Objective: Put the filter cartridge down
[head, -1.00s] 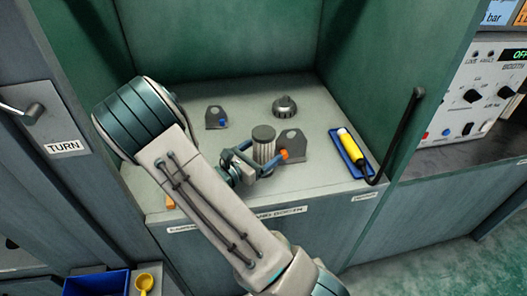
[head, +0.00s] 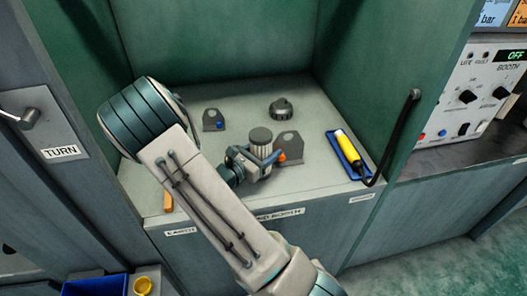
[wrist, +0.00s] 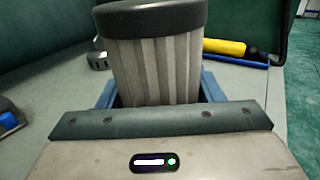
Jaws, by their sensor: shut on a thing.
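The filter cartridge is a ribbed grey cylinder with a dark cap; it stands upright in the head view (head: 261,140) and fills the middle of the wrist view (wrist: 152,65). My gripper (head: 264,160) is shut on the cartridge, with its blue fingers on either side of the lower part. The cartridge is over the front middle of the booth's grey worktop (head: 215,190). Its lower end is hidden behind my gripper, so I cannot tell whether it touches the surface.
A grey plate with an orange part (head: 290,146) is close right of the cartridge. A grey plate with a blue part (head: 214,120) and a round dark knob-like part (head: 281,108) lie behind. A yellow tool (head: 347,144) is in a blue tray (head: 360,171) at right.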

